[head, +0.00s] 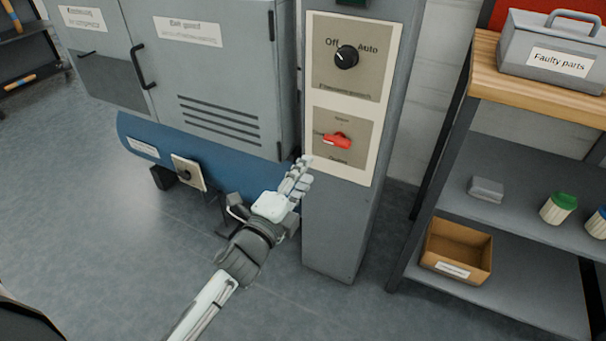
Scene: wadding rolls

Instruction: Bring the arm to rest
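My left arm reaches up from the bottom of the head view. Its white and grey gripper (301,166) is in front of the lower left edge of a grey control post (335,235). The fingertips are just left of and below a red switch handle (337,140) on the post's lower plate; I see no clear contact with it. The fingers look close together, but whether they are shut is unclear. Nothing shows between them. Above, a black knob (346,57) sits on a plate marked Off and Auto. My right gripper is out of view.
A grey cabinet (215,70) and a blue drum (150,130) stand left of the post. On the right, a shelf unit (530,180) holds a Faulty parts toolbox (555,50), an open cardboard box (456,251) and lidded jars (558,208). Open floor (85,220) lies at left.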

